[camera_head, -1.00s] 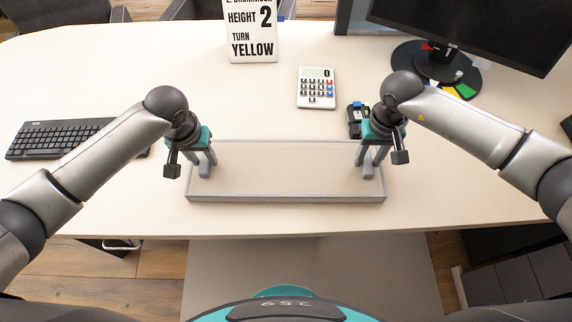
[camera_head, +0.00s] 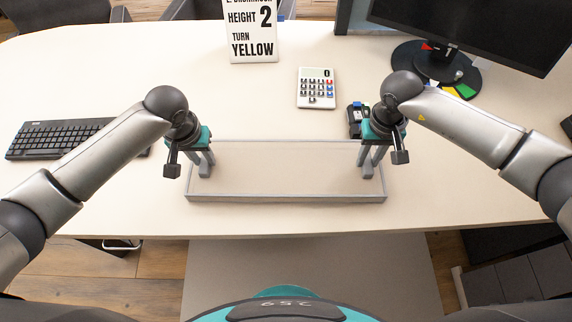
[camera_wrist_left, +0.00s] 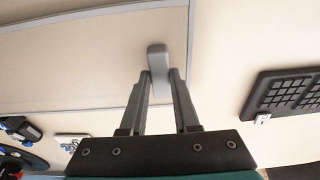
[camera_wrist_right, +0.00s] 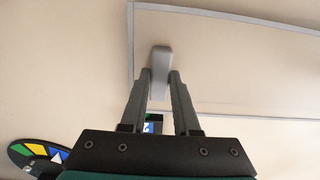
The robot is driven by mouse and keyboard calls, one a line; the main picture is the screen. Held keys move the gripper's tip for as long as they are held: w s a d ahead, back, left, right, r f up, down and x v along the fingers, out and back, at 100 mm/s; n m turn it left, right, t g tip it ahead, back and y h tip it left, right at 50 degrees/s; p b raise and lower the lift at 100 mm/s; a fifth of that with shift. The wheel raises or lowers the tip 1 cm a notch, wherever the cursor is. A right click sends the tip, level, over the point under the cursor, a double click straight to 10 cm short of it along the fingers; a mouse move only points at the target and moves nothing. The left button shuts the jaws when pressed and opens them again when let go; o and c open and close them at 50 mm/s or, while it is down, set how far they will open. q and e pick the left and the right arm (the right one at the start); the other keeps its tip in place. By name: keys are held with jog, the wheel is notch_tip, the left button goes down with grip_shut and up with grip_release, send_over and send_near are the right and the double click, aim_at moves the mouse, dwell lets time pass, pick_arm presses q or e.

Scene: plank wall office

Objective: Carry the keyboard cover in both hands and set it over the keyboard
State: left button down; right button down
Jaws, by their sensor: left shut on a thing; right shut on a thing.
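The keyboard cover (camera_head: 286,197) is a long, shallow, see-through box with grey edges near the desk's front edge. My left gripper (camera_head: 200,170) is shut on a grey grip block at its left end; the block shows in the left wrist view (camera_wrist_left: 158,60). My right gripper (camera_head: 370,170) is shut on the matching block at its right end, seen in the right wrist view (camera_wrist_right: 160,62). I cannot tell whether the cover touches the desk. The black keyboard (camera_head: 58,139) lies at the left of the desk, partly hidden by my left arm.
A white calculator (camera_head: 317,88) and a small dark object (camera_head: 356,115) lie behind the cover. A sign (camera_head: 251,30) stands at the back. A monitor (camera_head: 480,25) stands at back right on a round base with coloured patches. Desk between keyboard and sign is clear.

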pick_arm(q)
jog(key=shift+r, duration=0.1)
pick_arm(e)
jog(key=shift+r, duration=0.1)
